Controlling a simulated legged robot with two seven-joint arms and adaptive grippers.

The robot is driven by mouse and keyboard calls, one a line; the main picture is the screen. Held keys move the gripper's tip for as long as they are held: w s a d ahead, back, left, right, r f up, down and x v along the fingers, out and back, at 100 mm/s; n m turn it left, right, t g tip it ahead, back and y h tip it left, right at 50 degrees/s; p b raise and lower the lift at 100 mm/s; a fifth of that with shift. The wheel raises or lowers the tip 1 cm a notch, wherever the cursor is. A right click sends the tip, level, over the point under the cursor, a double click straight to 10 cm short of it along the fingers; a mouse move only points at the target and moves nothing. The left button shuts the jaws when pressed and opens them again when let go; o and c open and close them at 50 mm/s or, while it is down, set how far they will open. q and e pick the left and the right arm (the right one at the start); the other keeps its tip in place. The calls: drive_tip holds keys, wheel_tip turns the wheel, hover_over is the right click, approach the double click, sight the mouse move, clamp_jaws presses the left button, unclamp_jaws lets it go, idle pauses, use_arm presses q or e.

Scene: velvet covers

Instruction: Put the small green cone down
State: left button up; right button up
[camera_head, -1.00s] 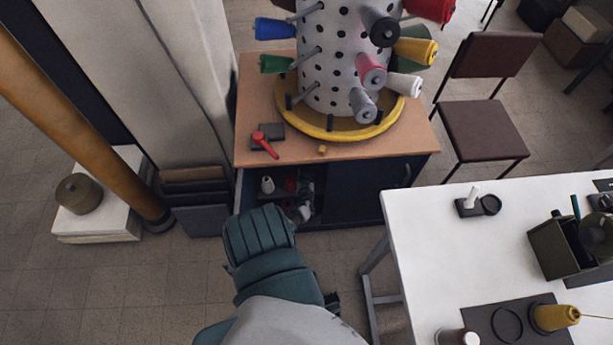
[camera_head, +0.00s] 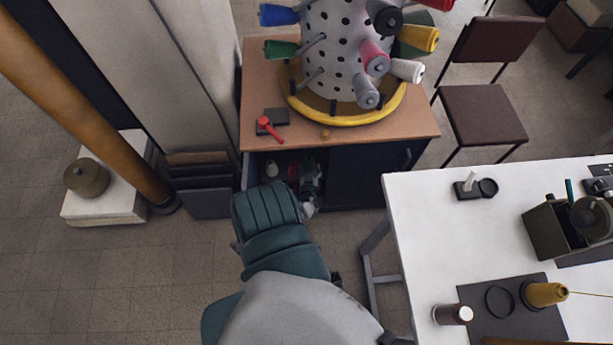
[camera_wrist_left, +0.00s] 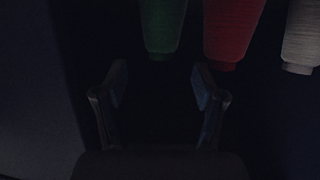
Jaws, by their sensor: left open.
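The small green cone (camera_wrist_left: 162,28) shows at the top of the left wrist view, with its far part cut off. It stands beside a red cone (camera_wrist_left: 232,30) and a white cone (camera_wrist_left: 302,35). My left gripper (camera_wrist_left: 160,85) is open and empty. Its two fingers are apart, just short of the green cone and not around it. In the head view my left arm reaches to the dark open compartment (camera_head: 247,172) under the wooden top. The gripper is small and partly hidden there, close to the green cone (camera_head: 308,164). My right gripper is out of view.
The wooden top (camera_head: 262,90) overhangs the compartment and carries a dotted drum (camera_head: 335,50) with spools on a yellow ring. A red-handled tool (camera_head: 270,128) lies near its front edge. A white table (camera_head: 420,240) stands at the right. The compartment is very dark.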

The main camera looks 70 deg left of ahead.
use_arm(q)
drive_tip(key=p+v, duration=0.2)
drive_tip(key=v, duration=0.4)
drive_tip(key=w+d+f+m+t+h, duration=0.2)
drive_tip(key=w+d+m+h, duration=0.25)
drive_tip(key=d, duration=0.35)
drive_tip(key=w+d+f+m+t+h, duration=0.25)
drive_tip(key=d+m+h, duration=0.2)
drive_tip(key=d, duration=0.45)
drive_tip(key=s+d+f+m+g+h, duration=0.2)
drive_tip(key=s+d+h, duration=0.1)
drive_tip(key=d, duration=0.3)
drive_tip(key=s+d+f+m+g+h, duration=0.2)
drive_tip(key=d, duration=0.4)
drive_tip(key=s+d+m+g, duration=0.2)
drive_tip(key=s+d+g, duration=0.2)
drive_tip(key=s, duration=0.5)
drive_tip(key=shift+s+d+f+m+g, duration=0.2)
drive_tip(key=shift+s+d+m+g, duration=0.15)
drive_tip(key=shift+d, duration=0.35)
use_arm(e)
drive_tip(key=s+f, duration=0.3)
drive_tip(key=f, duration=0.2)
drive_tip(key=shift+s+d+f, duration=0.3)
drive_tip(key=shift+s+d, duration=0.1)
use_arm(q)
drive_tip(key=shift+a, duration=0.1)
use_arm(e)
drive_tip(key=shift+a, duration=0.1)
